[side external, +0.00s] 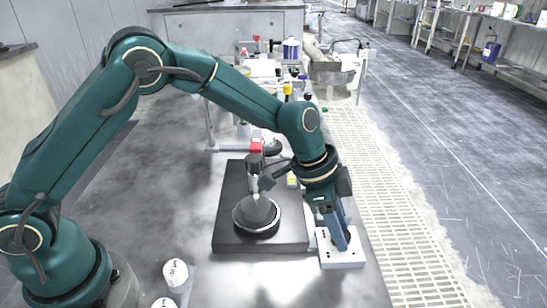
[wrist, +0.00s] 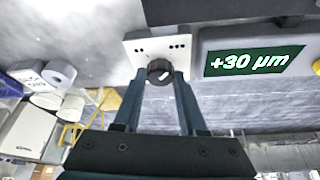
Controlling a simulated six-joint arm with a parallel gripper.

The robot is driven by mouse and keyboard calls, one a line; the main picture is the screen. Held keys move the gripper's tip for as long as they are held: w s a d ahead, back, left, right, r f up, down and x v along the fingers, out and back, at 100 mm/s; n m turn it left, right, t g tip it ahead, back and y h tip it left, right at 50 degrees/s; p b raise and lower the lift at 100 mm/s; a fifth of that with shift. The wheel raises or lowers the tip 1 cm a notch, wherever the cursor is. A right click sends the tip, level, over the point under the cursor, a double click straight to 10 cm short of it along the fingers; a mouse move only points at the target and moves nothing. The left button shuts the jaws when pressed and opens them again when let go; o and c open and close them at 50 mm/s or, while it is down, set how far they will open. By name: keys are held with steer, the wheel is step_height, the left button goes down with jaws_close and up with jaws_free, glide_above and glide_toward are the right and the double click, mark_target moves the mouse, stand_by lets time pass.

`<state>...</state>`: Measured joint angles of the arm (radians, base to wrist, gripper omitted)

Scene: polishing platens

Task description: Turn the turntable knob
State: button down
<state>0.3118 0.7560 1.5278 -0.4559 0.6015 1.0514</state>
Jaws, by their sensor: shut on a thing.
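The black round knob (wrist: 159,70), with a white mark on its face, sits on a white plate (wrist: 150,45) in the wrist view. My gripper (wrist: 159,77) has one finger on each side of the knob and is shut on it. In the side external view my gripper (side external: 341,240) points down at the white plate (side external: 346,260), and its fingers hide the knob. The turntable (side external: 257,215), a round disc with a grey cone-shaped piece on it, sits on a dark base (side external: 228,238) left of the plate.
A red-topped post (side external: 256,147) stands behind the disc. Bottles and lab items (side external: 290,90) crowd the bench's far end. A perforated floor strip (side external: 400,240) runs along the right. White containers (side external: 175,273) stand at front left. A green "+30 µm" display (wrist: 255,62) is beside the plate.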

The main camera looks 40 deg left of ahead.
stand_by(0.3)
steer(key=shift+c, duration=2.3)
jaws_free()
steer(key=shift+v, duration=2.6)
steer(key=shift+w, duration=0.1)
